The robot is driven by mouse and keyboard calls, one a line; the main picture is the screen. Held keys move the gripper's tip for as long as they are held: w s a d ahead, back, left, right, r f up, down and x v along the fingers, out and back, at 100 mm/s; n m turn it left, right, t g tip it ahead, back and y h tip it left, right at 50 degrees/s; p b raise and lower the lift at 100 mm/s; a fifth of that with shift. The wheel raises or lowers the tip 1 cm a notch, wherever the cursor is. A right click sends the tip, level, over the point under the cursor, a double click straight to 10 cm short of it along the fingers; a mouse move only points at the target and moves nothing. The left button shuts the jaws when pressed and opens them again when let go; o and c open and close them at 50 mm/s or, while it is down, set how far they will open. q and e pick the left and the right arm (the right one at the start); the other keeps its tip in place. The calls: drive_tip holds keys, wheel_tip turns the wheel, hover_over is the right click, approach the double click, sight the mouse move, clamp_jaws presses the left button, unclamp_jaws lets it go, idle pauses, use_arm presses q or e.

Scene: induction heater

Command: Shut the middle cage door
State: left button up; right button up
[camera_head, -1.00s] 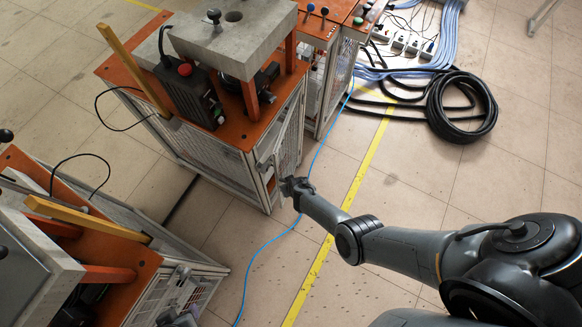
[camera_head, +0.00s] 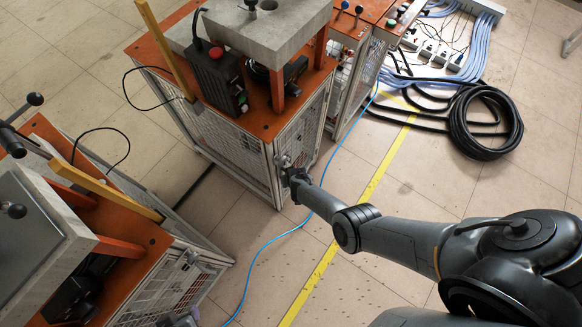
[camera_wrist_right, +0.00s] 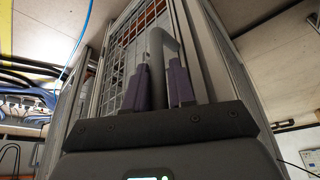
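The middle cage (camera_head: 215,140) is a white-framed mesh box under an orange top, in the centre of the head view. Its door (camera_head: 312,125), on the right-hand side, looks flush or nearly flush with the frame; a small gap cannot be ruled out. My right gripper (camera_head: 292,178) is at the door's near edge. In the right wrist view, my right gripper's purple fingers (camera_wrist_right: 162,85) stand apart, with the grey door handle (camera_wrist_right: 158,48) between them; firm contact is not clear.
A second cage (camera_head: 165,290) stands at lower left, and another orange-topped cage (camera_head: 352,75) behind the middle one. A blue cable (camera_head: 265,247) crosses the floor beside a yellow line (camera_head: 372,188). A black hose coil (camera_head: 485,120) lies at the right.

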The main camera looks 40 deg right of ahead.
drive_tip(key=shift+o, duration=1.3)
drive_tip(key=shift+w+a, duration=0.1)
drive_tip(key=shift+w, duration=0.15)
drive_tip(key=shift+s+r, duration=0.1)
drive_tip(key=shift+s+r+p, duration=0.1)
drive_tip(key=shift+r+p, duration=0.45)
drive_tip(key=shift+p, duration=0.15)
drive_tip(key=p+v, duration=0.7)
drive_tip(key=v, duration=0.2)
drive_tip(key=shift+s+r, duration=0.2)
drive_tip(key=shift+a, duration=0.1)
